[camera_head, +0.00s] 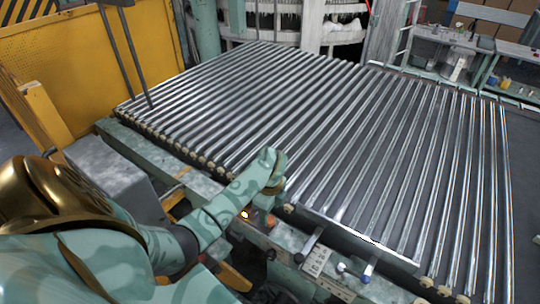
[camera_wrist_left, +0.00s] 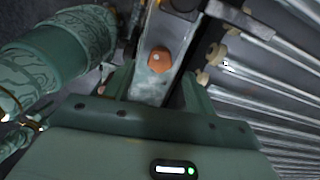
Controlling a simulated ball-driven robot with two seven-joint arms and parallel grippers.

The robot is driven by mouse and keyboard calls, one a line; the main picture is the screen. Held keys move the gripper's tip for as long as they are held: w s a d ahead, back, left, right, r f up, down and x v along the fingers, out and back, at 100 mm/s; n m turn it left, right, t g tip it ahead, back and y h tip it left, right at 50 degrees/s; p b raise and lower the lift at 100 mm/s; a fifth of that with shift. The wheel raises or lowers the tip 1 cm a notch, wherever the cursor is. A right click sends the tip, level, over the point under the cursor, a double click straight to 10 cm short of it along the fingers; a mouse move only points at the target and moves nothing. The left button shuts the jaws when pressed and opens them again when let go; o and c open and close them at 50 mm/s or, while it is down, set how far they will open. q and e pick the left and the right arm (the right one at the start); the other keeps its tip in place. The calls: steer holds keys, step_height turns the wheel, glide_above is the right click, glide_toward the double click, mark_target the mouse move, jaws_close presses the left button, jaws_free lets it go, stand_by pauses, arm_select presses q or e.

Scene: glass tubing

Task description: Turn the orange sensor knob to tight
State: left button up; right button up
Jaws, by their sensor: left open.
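The orange sensor knob (camera_wrist_left: 159,60) shows in the left wrist view as a small orange piece on a worn pale metal strip. In the head view an orange spot (camera_head: 271,221), likely the same knob, shows just below my left gripper (camera_head: 268,203). My left gripper also shows in the left wrist view (camera_wrist_left: 155,82), with its fingers open on either side of the strip, near the knob. The jaws are empty, and I cannot tell whether a finger touches the strip. The knob's marking for tight cannot be made out. My right gripper is out of view.
A wide bed of parallel metal rollers (camera_head: 330,140) fills the middle beyond the rail. Roller ends (camera_wrist_left: 218,53) lie right of the knob in the wrist view. Small levers (camera_head: 368,271) and a marked plate (camera_head: 315,262) sit along the front rail. A yellow panel (camera_head: 75,50) stands left.

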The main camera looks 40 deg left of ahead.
mark_target(270, 219)
arm_select(q)
steer(key=shift+f, duration=1.95)
steer(key=c, duration=1)
